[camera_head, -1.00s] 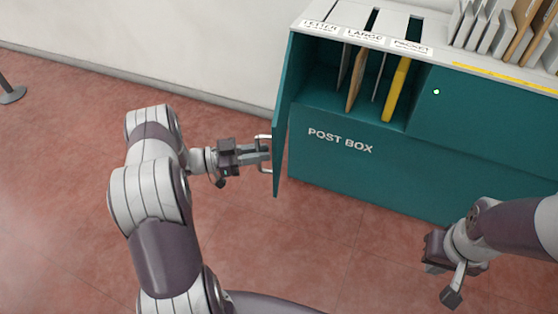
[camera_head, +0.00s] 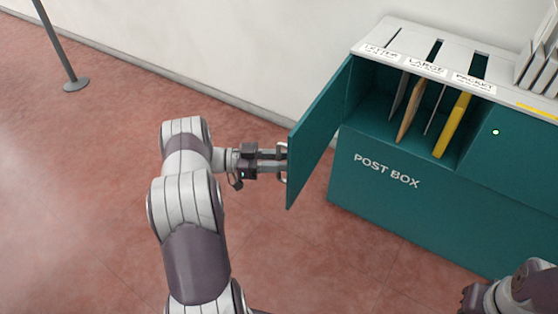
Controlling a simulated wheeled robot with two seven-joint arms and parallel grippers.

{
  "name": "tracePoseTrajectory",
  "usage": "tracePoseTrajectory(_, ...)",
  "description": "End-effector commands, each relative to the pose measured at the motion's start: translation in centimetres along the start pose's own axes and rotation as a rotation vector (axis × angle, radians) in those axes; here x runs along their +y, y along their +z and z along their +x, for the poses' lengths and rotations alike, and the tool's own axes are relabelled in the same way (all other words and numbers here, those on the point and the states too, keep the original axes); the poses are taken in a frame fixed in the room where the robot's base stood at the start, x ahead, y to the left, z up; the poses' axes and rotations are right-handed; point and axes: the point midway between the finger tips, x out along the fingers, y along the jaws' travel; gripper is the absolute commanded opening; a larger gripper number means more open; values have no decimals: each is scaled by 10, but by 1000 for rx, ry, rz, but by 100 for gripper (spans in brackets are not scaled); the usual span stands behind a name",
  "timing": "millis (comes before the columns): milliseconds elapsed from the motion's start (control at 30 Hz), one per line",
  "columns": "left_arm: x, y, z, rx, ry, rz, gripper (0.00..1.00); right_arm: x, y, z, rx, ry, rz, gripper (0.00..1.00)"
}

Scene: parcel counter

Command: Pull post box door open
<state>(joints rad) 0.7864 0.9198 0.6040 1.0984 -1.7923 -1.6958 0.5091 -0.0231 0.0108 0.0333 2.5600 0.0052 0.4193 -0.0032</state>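The teal post box door (camera_head: 318,135) stands swung open on the left side of the post box (camera_head: 420,215), with its inner face showing. Its pale handle (camera_head: 284,176) is on the far side and mostly hidden behind the door edge. My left gripper (camera_head: 280,160) is at the handle, its fingers reaching around it and seemingly shut on it. The door hides part of the fingertips. My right gripper (camera_head: 474,298) is at the bottom right, cut off by the frame and apart from the box; its fingers are not clear.
Upright mail, including a yellow packet (camera_head: 452,125), stands in the open compartment. Labelled slots (camera_head: 425,66) are on top. A grey post base (camera_head: 76,85) stands at the far left by the wall. Red floor (camera_head: 110,200) is clear left of my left arm.

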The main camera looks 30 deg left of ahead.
Motion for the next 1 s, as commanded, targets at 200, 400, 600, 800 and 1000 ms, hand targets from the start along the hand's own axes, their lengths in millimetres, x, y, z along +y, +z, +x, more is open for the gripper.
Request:
tracePoseTrajectory(200,0,0,0,0,0,2,35,0,0,0,0,0,0,0)
tracePoseTrajectory(400,-1,-1,-17,-1,-4,3,35,0,0,-3,0,0,0,0)
tracePoseTrajectory(600,-1,-1,-72,0,-6,3,35,0,-1,-8,0,0,0,0)
tracePoseTrajectory(800,0,0,-115,1,-3,2,35,0,-1,-9,0,0,0,0)
tracePoseTrajectory(1000,0,0,-128,0,-1,1,35,0,-1,-9,0,0,0,0)
